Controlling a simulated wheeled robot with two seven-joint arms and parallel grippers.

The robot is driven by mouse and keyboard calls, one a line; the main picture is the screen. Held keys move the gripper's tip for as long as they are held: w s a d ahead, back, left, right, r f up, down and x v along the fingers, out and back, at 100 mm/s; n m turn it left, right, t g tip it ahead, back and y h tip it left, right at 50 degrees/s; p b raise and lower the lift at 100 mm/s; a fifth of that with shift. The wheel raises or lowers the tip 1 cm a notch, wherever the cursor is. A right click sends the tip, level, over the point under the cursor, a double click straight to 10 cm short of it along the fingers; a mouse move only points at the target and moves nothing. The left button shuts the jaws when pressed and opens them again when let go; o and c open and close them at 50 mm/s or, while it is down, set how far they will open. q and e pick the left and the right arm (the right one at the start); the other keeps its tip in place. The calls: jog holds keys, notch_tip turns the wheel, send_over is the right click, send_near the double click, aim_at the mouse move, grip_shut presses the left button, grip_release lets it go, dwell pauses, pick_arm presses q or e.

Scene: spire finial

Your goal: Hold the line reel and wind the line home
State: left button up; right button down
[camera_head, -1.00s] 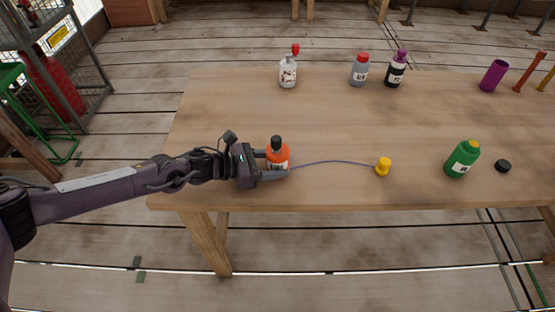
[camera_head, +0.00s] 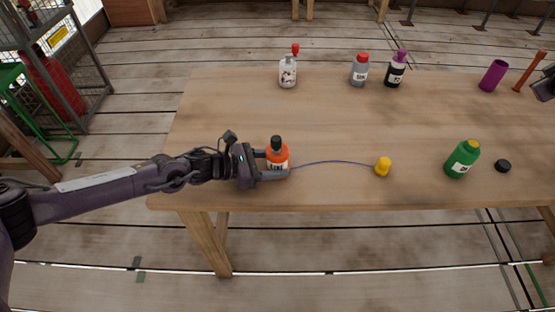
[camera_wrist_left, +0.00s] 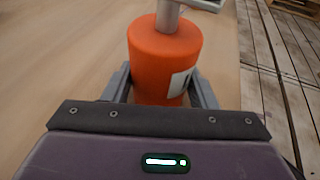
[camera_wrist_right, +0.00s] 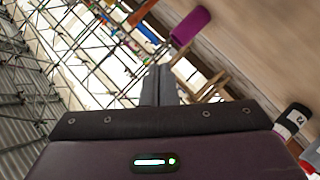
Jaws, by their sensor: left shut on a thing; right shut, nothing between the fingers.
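An orange reel (camera_head: 278,157) with a dark top and a white label stands upright near the table's front left. My left gripper (camera_head: 270,165) is shut on it; the left wrist view shows its orange body (camera_wrist_left: 163,60) between the two fingers. A thin bluish line (camera_head: 330,162) runs from the reel to a yellow knobbed piece (camera_head: 383,167) on the table. My right gripper (camera_head: 545,86) is only partly in the head view, at the right edge. In the right wrist view its fingers (camera_wrist_right: 159,85) are together and empty.
A green bottle (camera_head: 462,159) and a black cap (camera_head: 503,166) are at the right. A white bottle (camera_head: 288,72), a grey bottle (camera_head: 360,70), a black bottle (camera_head: 396,70) and a purple cup (camera_head: 493,76) stand along the back. The table's middle (camera_head: 300,118) is clear.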

jog(key=w+a+r+n+t+y, duration=0.1)
jog(key=w+a+y, duration=0.3)
jog(key=a, duration=0.8)
jog(key=w+a+y, duration=0.3)
jog(key=w+a, duration=0.2)
jog(key=a, duration=0.8)
jog(key=a+r+n+g+y, duration=0.2)
jog(key=a+y, duration=0.2)
jog(key=a, duration=1.6)
jog(key=s+a+g+y, duration=0.1)
jog(key=s+a+g, duration=0.1)
jog(key=s+a, duration=0.5)
jog(key=s+a+g, duration=0.3)
jog(key=a, duration=0.8)
jog(key=s+a+f+m+g+h, duration=0.1)
jog(key=s+a+g+h, duration=0.15)
jog(key=s, duration=0.45)
jog(key=s+a+f+g+h, duration=0.1)
jog(key=s+a, duration=0.2)
jog(key=s, duration=0.4)
notch_tip(320, 180, down, 6)
jog(key=shift+w+d, duration=0.15)
jog(key=shift+w, duration=0.2)
jog(key=shift+f, duration=0.15)
